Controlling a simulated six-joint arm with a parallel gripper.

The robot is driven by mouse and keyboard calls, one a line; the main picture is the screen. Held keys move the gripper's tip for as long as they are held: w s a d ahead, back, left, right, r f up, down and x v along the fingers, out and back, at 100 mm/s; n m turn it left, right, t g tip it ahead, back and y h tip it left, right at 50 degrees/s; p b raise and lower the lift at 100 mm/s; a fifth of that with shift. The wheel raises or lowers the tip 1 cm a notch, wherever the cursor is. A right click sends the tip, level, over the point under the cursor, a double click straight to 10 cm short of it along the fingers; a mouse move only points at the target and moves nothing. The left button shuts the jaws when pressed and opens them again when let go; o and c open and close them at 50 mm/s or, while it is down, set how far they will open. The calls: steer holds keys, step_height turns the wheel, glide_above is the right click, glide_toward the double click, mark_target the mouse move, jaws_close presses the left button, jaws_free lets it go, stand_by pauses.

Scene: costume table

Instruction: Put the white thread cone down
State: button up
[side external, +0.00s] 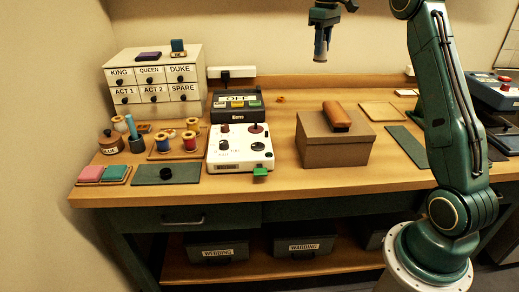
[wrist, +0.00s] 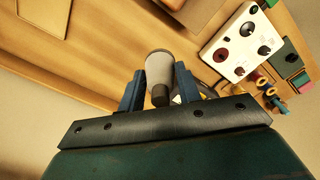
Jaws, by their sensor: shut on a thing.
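The white thread cone (wrist: 159,66) is held between the two blue fingers of my gripper (wrist: 158,84) in the wrist view. It looks greyish white, with a dark brown end toward the camera. In the side view my gripper (side external: 321,48) hangs high above the back of the table, pointing down, clear of everything below. The cone is mostly hidden by the fingers there; only a small pale end shows at the tips.
A brown box (side external: 330,150) with an orange-brown roll (side external: 337,116) on top stands mid-table. The white control panel (side external: 240,148) is left of it, with thread spools (side external: 163,141) and labelled drawers (side external: 155,78) farther left. Flat mats (side external: 406,141) lie at right. Bare wood shows behind the box.

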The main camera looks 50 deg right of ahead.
steer(key=s+d+f, duration=0.1)
steer(key=d+f, duration=0.3)
steer(key=f, duration=0.1)
steer(key=shift+d+f, duration=0.15)
steer(key=shift+f, duration=0.05)
stand_by(0.5)
steer(key=shift+f, duration=0.1)
step_height(320, 180, down, 16)
steer(key=shift+r, duration=0.2)
stand_by(0.4)
steer(key=shift+f, duration=0.1)
steer(key=shift+f, duration=2)
steer(key=shift+f, duration=0.1)
